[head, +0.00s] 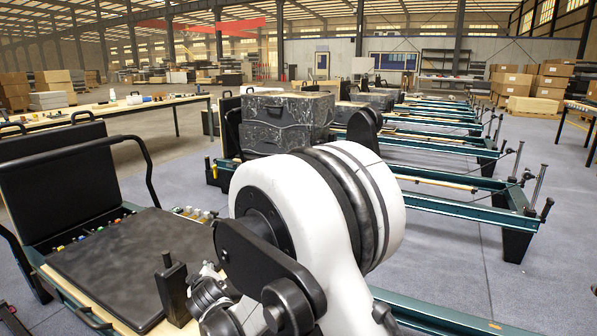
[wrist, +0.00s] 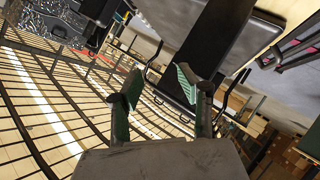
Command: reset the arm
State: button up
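My gripper (wrist: 158,82) shows in the wrist view with its two dark, green-padded fingers spread apart. Nothing is between them. Behind it the view is strongly tilted and takes in the roof beams and part of a dark padded machine. In the head view my white and black arm link fills the lower middle, close to the camera, and hides much of the floor behind it. I cannot make out the gripper's fingers there.
A reformer with a black carriage (head: 135,262) stands close at the left. Grey marbled boxes (head: 285,112) sit behind my arm. Teal reformer frames (head: 460,208) run back at the right. A long table (head: 110,111) is at the left. Carpet (head: 560,225) is clear at the far right.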

jog(key=s+d+r+m+g+h, duration=0.15)
jog(key=d+r, duration=0.35)
jog(key=d, duration=0.5)
jog(key=s+d+r+m+h, duration=0.1)
jog(key=s+d+r+m, duration=0.2)
jog(key=d+r, duration=0.45)
jog(key=s+d+r+m+h, duration=0.2)
jog(key=s+d+r, duration=0.1)
jog(key=d, duration=0.8)
jog(key=s+d+m+g+h, duration=0.15)
jog(key=s+d+m, duration=0.25)
jog(key=s+d, duration=0.75)
jog(key=s+d+m+g, duration=0.25)
jog(key=s+d, duration=0.55)
jog(key=s, duration=0.7)
notch_tip(320, 180, up, 17)
jog(key=p, duration=1.8)
jog(key=shift+s+r+m+t, duration=0.15)
jog(key=shift+m+t, duration=0.2)
jog(key=shift+m, duration=0.05)
jog(key=shift+a, duration=0.1)
jog(key=shift+c, duration=0.5)
